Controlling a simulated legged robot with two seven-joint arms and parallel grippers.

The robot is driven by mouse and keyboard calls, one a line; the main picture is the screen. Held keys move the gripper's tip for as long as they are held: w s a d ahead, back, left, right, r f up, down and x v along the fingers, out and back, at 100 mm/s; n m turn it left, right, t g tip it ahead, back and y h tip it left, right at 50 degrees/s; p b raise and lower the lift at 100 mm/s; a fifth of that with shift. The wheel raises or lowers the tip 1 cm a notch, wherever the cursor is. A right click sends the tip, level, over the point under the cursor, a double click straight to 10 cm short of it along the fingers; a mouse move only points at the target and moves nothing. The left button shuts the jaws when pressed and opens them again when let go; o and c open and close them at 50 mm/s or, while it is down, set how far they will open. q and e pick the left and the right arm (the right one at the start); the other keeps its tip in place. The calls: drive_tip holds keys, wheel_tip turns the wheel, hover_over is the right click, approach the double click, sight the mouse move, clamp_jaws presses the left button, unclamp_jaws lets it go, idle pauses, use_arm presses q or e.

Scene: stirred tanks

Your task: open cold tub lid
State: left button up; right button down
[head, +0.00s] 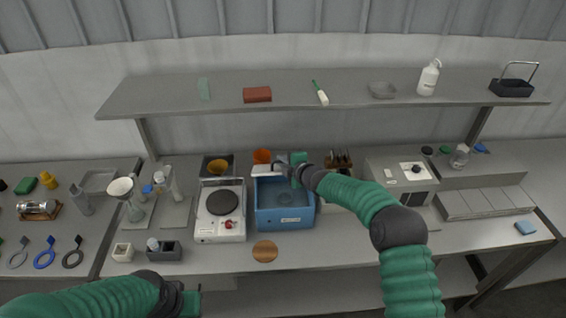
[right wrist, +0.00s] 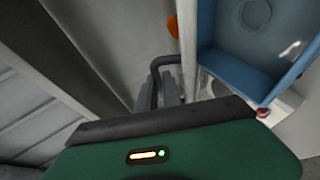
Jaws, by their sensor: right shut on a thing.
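The cold tub is a blue open box (head: 284,218) on the bench, with a label on its front; it also shows in the right wrist view (right wrist: 228,75). Its inside is in sight, with a round shape on the floor. A pale lid (head: 266,171) stands raised at the tub's back edge, seen nearly edge-on; in the right wrist view its thin edge (right wrist: 187,45) shows beside the tub. My right gripper (head: 287,171) is shut on the lid, at a dark handle (right wrist: 156,75), with its fingertips partly hidden. My left gripper (head: 190,302) is low at the front, away from the tub; its jaws are unclear.
A white hot plate (head: 220,212) stands close to the tub's left. An orange cup (head: 262,156) is behind it. A brown disc (head: 265,251) lies in front. A grey box device (head: 402,175) is to the right. A shelf (head: 220,93) overhangs the back.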

idle(0.3)
drive_tip(key=c, duration=1.8)
unclamp_jaws()
drive_tip(key=shift+w, duration=0.1)
drive_tip(key=shift+d, duration=0.1)
drive_tip(key=b+v, duration=0.5)
drive_tip(key=v, duration=1.1)
drive_tip(key=shift+s, duration=0.3)
